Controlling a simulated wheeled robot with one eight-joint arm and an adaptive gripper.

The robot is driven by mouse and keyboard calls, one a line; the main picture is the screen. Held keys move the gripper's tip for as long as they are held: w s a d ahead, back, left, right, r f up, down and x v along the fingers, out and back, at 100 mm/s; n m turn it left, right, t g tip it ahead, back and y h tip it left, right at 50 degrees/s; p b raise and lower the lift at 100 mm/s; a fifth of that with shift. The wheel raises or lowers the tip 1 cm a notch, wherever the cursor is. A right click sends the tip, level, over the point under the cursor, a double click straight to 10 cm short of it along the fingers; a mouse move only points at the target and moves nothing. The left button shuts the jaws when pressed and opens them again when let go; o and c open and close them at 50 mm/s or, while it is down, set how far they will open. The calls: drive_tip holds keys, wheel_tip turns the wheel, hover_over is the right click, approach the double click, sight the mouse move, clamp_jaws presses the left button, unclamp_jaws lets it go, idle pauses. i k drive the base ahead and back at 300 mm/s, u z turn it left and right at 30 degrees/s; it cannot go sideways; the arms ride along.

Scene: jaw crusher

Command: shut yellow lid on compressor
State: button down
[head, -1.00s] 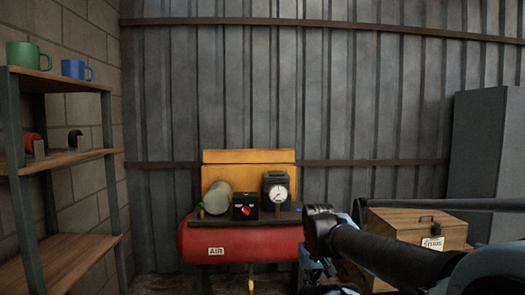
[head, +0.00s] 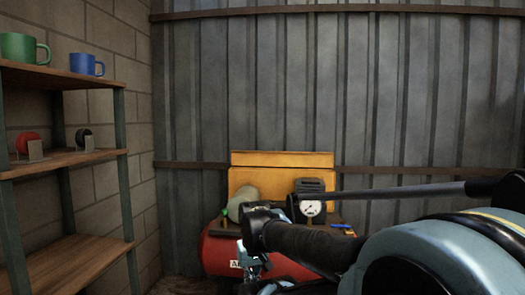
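The yellow lid (head: 282,175) stands raised and open against the corrugated wall, behind the red air compressor (head: 220,250). A pale rounded part (head: 243,196) and a dark block with a white dial gauge (head: 311,208) sit on the compressor's top, in front of the lid. My arm crosses the lower right and hides much of the compressor's front and middle. No gripper fingers can be made out in the head view.
A shelf rack (head: 65,160) stands at left. It holds a green mug (head: 18,47), a blue mug (head: 82,64), a red round item (head: 28,143) and a black one (head: 83,138). The grey corrugated wall (head: 400,90) closes the back.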

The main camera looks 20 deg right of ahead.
sight(272, 159)
drive_tip(key=z, duration=0.25)
drive_tip(key=i, duration=1.1)
drive_tip(key=z, duration=0.55)
